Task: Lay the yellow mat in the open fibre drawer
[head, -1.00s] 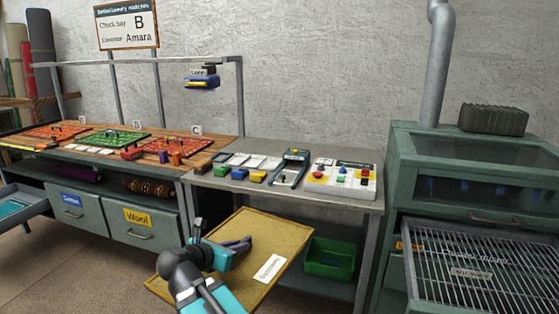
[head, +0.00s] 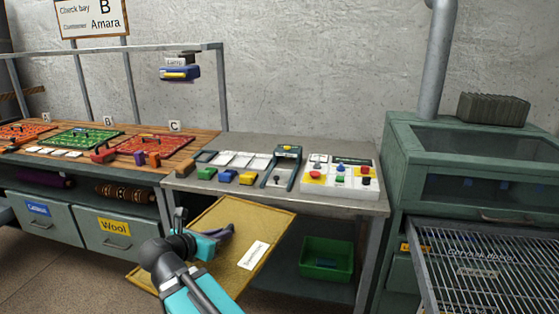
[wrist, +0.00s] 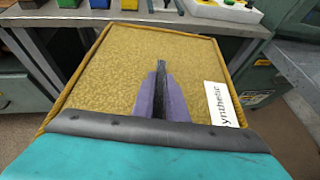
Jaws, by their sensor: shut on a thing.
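The yellow mat (head: 224,222) is a tan-yellow rectangle with a darker border and a white label, partly readable as "Synthetic". My gripper (head: 222,234) is shut on the mat, which is held tilted in front of the grey bench. In the wrist view the mat (wrist: 110,75) fills the middle, with the purple fingers of my gripper (wrist: 160,90) over it. An open drawer (head: 5,214) shows only as a sliver at the left edge; its inside is out of view. The Wool drawer (head: 113,243) and a blue-labelled drawer (head: 42,226) are shut.
The grey bench (head: 330,204) carries small coloured blocks and a button panel (head: 340,178). A green bin (head: 326,258) stands on its lower shelf. At right, a wire rack (head: 480,262) juts from the green cabinet (head: 480,160). Floor shows at lower left.

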